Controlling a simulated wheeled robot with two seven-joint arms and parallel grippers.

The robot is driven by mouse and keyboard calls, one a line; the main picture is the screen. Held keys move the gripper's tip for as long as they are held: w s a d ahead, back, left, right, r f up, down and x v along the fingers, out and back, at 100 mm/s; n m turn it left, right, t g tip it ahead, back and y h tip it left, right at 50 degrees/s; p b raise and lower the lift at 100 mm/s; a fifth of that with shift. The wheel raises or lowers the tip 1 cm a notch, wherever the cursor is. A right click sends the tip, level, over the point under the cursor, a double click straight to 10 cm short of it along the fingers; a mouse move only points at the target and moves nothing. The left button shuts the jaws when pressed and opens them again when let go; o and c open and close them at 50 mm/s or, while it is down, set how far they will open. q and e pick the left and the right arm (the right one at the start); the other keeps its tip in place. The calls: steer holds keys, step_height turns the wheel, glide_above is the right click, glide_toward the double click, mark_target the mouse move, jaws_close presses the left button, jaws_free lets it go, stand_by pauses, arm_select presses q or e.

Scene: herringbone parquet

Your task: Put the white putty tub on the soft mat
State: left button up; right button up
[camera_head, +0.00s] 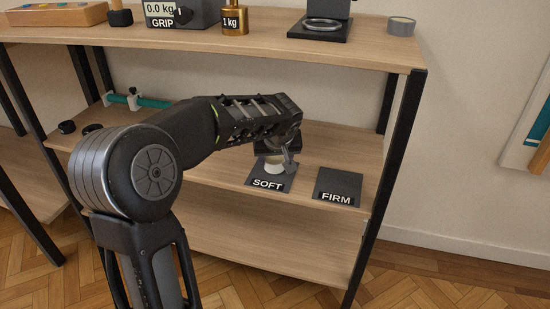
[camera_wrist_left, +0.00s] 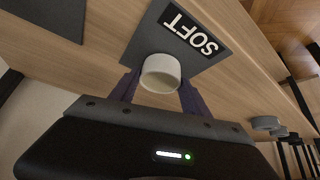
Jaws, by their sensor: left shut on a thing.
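The white putty tub (camera_head: 274,165) is small and round and is at the soft mat, a dark square labelled SOFT (camera_head: 262,186), on the middle shelf. My left gripper (camera_head: 284,161) reaches in over the shelf, shut on the tub. In the left wrist view the tub (camera_wrist_left: 160,74) sits between the two dark fingers (camera_wrist_left: 160,88), over the soft mat (camera_wrist_left: 150,34). I cannot tell whether its base touches the mat. The gripper and wrist partly hide the tub and the mat's back part in the head view. My right gripper is out of view.
A mat labelled FIRM (camera_head: 338,180) lies to the right on the same shelf. A teal bar (camera_head: 152,102) and black knobs (camera_head: 67,127) are at the left. The upper shelf holds a GRIP meter (camera_head: 190,12), a 1 kg weight (camera_head: 234,20) and a grey roll (camera_head: 401,26).

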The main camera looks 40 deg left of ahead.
arm_select(q)
steer(key=shift+f+b, duration=0.25)
steer(key=shift+b, duration=0.05)
steer(key=o, duration=1.5)
steer(key=shift+o, duration=0.5)
steer(key=shift+o, duration=1.3)
steer(key=shift+r+p, duration=1.8)
steer(key=shift+r, duration=1.2)
